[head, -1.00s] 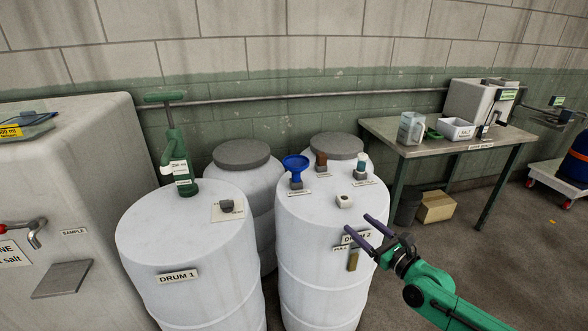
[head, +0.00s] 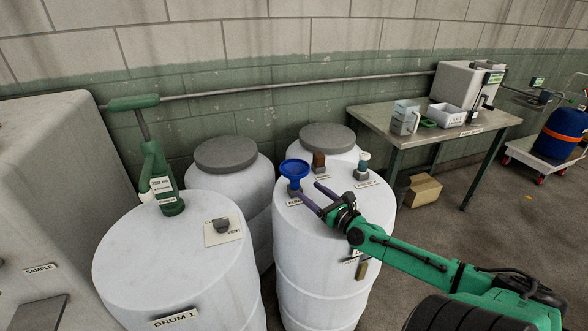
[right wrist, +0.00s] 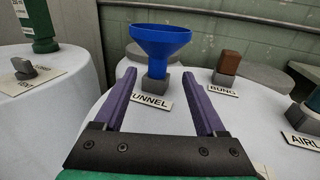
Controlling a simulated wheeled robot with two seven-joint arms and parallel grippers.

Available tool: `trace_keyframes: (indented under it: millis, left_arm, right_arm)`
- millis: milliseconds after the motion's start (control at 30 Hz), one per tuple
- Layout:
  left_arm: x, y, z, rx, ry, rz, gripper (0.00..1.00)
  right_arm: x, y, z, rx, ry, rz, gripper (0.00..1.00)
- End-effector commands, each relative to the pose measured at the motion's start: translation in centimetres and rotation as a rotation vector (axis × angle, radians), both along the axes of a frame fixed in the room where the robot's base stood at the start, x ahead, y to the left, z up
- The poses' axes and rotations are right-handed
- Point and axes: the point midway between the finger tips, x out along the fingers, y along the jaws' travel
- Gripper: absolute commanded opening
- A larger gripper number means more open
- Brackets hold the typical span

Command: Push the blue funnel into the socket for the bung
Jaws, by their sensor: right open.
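The blue funnel (head: 294,169) stands upright in a small grey block labelled FUNNEL on top of Drum 2; it is large in the right wrist view (right wrist: 160,42). The brown bung (head: 319,158) stands in its own grey socket, labelled BUNG, which shows in the right wrist view (right wrist: 223,79) to the right of the funnel. So the bung's socket is occupied. My right gripper (head: 310,191) is open and empty over the drum top, its fingers pointing at the funnel block, with the funnel apart from them and between their lines. My left gripper is not in view.
Drum 1 (head: 150,235) with a green pump (head: 157,175) is on the left. Two grey-lidded drums stand behind. A table (head: 385,125) is at the back right.

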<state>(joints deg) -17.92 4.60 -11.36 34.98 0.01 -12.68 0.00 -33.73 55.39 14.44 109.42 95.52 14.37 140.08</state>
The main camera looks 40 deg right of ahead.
Motion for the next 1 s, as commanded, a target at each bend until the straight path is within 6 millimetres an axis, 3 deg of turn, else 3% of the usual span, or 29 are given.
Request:
trace_keyframes:
  millis: [233, 500, 800, 867, 1000]
  left_arm:
    - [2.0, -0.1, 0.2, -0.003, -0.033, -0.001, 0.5]
    - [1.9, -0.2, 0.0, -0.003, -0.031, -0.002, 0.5]
    - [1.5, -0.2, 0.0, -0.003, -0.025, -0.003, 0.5]
    - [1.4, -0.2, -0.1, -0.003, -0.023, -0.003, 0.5]
    - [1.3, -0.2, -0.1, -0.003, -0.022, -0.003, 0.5]
  right_arm:
    - [2.3, 0.0, 0.0, -0.002, -0.002, -0.001, 0.73]
    - [5.9, 0.1, -0.3, 0.0, -0.002, -0.003, 0.73]
    - [6.5, 0.2, -0.4, 0.0, 0.002, -0.001, 0.73]
    - [6.5, 0.2, -0.4, 0.0, 0.002, -0.001, 0.54]
    - [6.4, 0.2, -0.4, 0.0, 0.002, -0.001, 0.0]
